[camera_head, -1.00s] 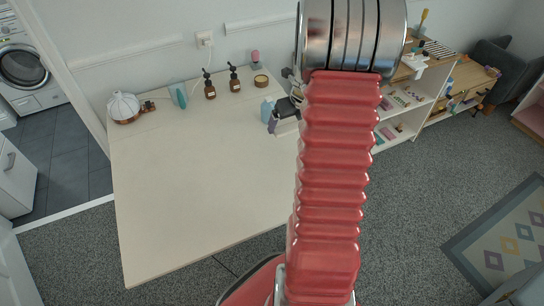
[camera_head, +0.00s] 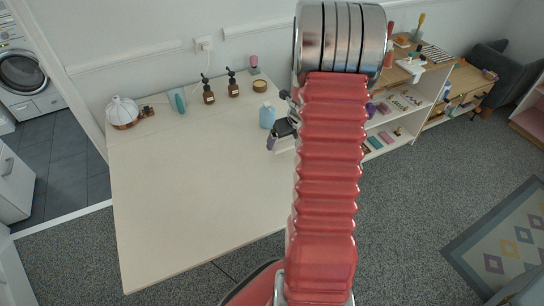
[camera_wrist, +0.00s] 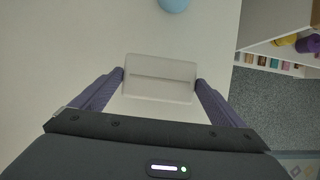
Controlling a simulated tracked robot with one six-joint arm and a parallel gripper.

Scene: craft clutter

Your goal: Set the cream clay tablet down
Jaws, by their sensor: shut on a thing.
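The cream clay tablet (camera_wrist: 160,78) is a pale rectangular block with a thin dark line across it, in the middle of the wrist view. My gripper (camera_wrist: 160,84) is shut on it, with one purple finger at each short end. The tablet is over the cream table (camera_wrist: 50,60); I cannot tell whether it touches the top. In the head view my gripper (camera_head: 283,138) is near the table's right edge, partly hidden behind my red arm. The tablet is mostly hidden there.
A light blue bottle (camera_head: 267,115) stands close by, beyond my gripper. Two brown pump bottles (camera_head: 209,93), a wooden-lidded jar (camera_head: 260,85) and a white-and-copper vessel (camera_head: 123,112) line the table's back. A shelf (camera_head: 400,115) stands to the right. The table's middle is clear.

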